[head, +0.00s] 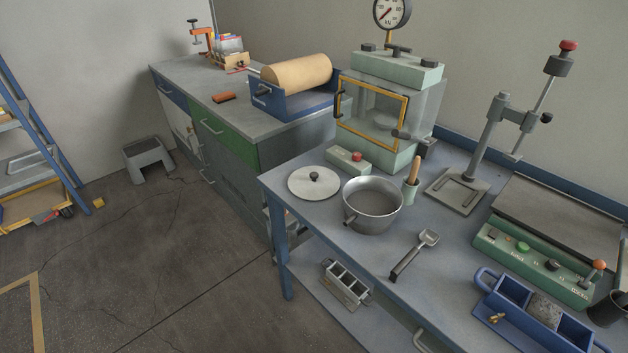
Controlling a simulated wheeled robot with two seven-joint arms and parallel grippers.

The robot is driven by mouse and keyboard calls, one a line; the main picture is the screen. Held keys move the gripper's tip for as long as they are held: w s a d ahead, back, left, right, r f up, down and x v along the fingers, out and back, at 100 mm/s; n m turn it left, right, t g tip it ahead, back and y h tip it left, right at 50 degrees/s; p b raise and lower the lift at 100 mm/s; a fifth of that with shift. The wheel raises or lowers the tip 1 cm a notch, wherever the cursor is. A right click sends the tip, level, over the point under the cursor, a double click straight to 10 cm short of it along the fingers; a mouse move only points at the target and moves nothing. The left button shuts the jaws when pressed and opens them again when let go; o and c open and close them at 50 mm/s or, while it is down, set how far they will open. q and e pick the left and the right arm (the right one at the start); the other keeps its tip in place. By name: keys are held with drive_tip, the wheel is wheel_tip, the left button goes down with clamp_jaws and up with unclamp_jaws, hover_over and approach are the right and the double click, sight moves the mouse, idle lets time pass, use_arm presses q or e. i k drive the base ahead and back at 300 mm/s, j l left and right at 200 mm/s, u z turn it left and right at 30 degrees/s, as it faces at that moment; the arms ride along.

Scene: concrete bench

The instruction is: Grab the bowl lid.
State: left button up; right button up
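The bowl lid (301,183) is a flat, pale grey disc with a dark round knob (314,176) at its centre. It lies flat on the blue-grey bench top (330,241), close to the bench's left corner. The bowl (372,207) is a metal vessel standing upright and uncovered just right of the lid. It is empty as far as I can see into it. Neither of my grippers shows in the head view.
A scoop (414,255) lies in front of the bowl. Open floor lies left.

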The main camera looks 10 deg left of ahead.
sight(312, 183)
drive_tip(key=i+j+z, duration=0.2)
drive_tip(key=j+z, duration=0.2)
drive_tip(key=j, duration=0.3)
drive_tip(key=i+j+z, duration=0.1)
drive_tip(key=j+z, duration=0.35)
drive_tip(key=j, duration=0.25)
drive_tip(key=j+z, duration=0.4)
drive_tip(key=j, duration=0.3)
drive_tip(key=k+j+z, duration=0.15)
drive_tip(key=j+z, duration=0.25)
drive_tip(key=j, duration=0.35)
